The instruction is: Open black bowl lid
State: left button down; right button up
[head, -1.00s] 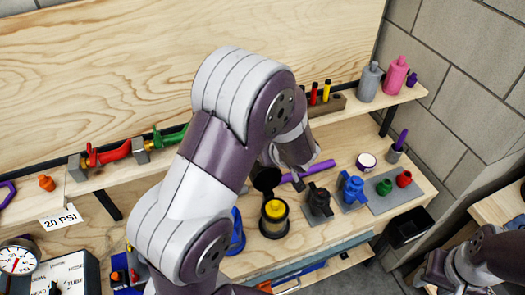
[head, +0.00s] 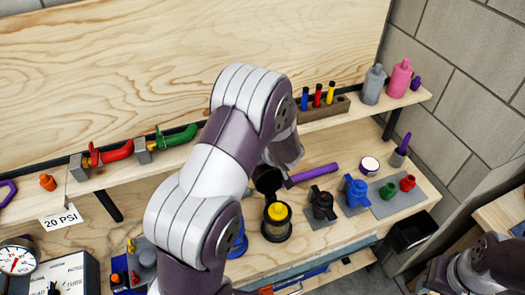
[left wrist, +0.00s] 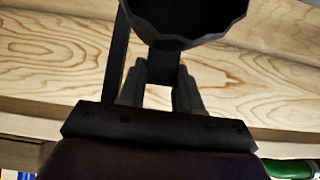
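The black bowl (head: 277,233) stands on the bench with a yellow part (head: 278,211) showing inside. A round black piece (head: 268,181), which looks like the lid, is just behind and above it in the head view. In the left wrist view its scalloped rim (left wrist: 185,40) fills the top, with a black stem running down between my left gripper's fingers (left wrist: 160,85). The left gripper appears closed on that stem. In the head view my forearm hides most of this gripper. My right arm shows at the bottom right, with its fingers out of view.
A purple rod (head: 313,175) lies beside the round black piece. Black (head: 322,205) and blue (head: 354,190) valve parts stand to the right. A shelf holds markers (head: 317,97), bottles (head: 400,77) and red and green valves (head: 175,137). A gauge (head: 17,260) is at left.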

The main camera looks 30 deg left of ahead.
aim_at(268, 168)
pick_arm(q)
jog(key=shift+s+d+f+b, duration=0.15)
jog(key=shift+d+b, duration=0.05)
jog(key=shift+b, duration=0.2)
jog(key=shift+s+d+r+t+y+b, duration=0.2)
jog(key=shift+s+d+t+y+b, duration=0.3)
jog(key=shift+d+b, duration=0.1)
jog(key=shift+s+d+r+t+y+b, duration=0.15)
jog(key=shift+s+d+t+y+b, duration=0.25)
jog(key=shift+d+y+b, duration=0.15)
jog(key=shift+s+d+r+p, duration=0.2)
jog(key=shift+r+p, duration=0.15)
jog(key=shift+s+d+r+p, duration=0.15)
jog(key=shift+r+p, duration=0.2)
jog(key=shift+s+d+f, duration=0.2)
jog(key=c, duration=0.8)
grip_release()
jog(key=shift+o, duration=0.2)
jog(key=shift+s+d, duration=0.1)
jog(key=v, duration=1.2)
jog(key=shift+s+d+p, duration=0.25)
jog(key=shift+p, duration=0.05)
